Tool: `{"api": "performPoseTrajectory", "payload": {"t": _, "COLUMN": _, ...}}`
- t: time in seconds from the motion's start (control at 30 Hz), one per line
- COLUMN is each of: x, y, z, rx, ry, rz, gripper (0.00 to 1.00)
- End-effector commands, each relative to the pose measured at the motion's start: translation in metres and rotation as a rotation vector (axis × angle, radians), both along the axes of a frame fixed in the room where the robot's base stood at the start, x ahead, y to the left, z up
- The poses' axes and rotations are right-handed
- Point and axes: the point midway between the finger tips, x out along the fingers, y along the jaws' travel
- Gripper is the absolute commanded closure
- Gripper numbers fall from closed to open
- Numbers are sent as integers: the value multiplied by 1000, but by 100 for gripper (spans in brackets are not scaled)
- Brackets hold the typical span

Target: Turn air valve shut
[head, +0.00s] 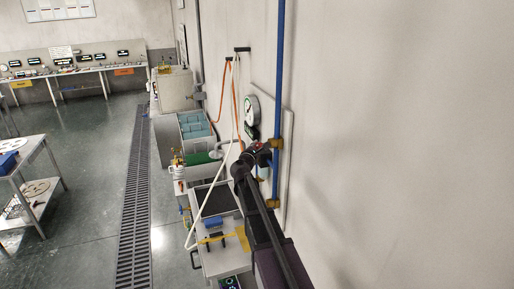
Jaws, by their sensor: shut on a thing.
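A blue air pipe (280,75) runs down the wall at the right of centre. It has a brass fitting (277,144) at mid-height and another brass fitting (274,204) lower down. My arm reaches up from the bottom of the head view, and my gripper (264,147) is at the upper brass fitting. A bit of red shows at the fingers there. The gripper is shut on what appears to be the air valve's handle. The fingers hide most of the handle, so its angle cannot be told.
A round gauge (252,110) is on the wall panel just left of the pipe. Orange and pale hoses hang from a wall bracket (242,49). A bench with a dark plate (216,199) stands below. Open floor and a drain grate (137,190) lie left.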

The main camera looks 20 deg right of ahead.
Motion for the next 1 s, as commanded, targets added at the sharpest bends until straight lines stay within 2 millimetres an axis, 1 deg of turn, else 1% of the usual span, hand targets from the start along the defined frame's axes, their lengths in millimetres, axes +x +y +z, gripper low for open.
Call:
{"api": "performPoseTrajectory", "payload": {"t": 0.37, "x": 1, "y": 0, "z": -3, "rx": -8, "ry": -104, "rz": 1, "gripper": 100}}
{"api": "performPoseTrajectory", "payload": {"t": 1.0, "x": 3, "y": 0, "z": -3, "rx": -21, "ry": -451, "rz": 1, "gripper": 100}}
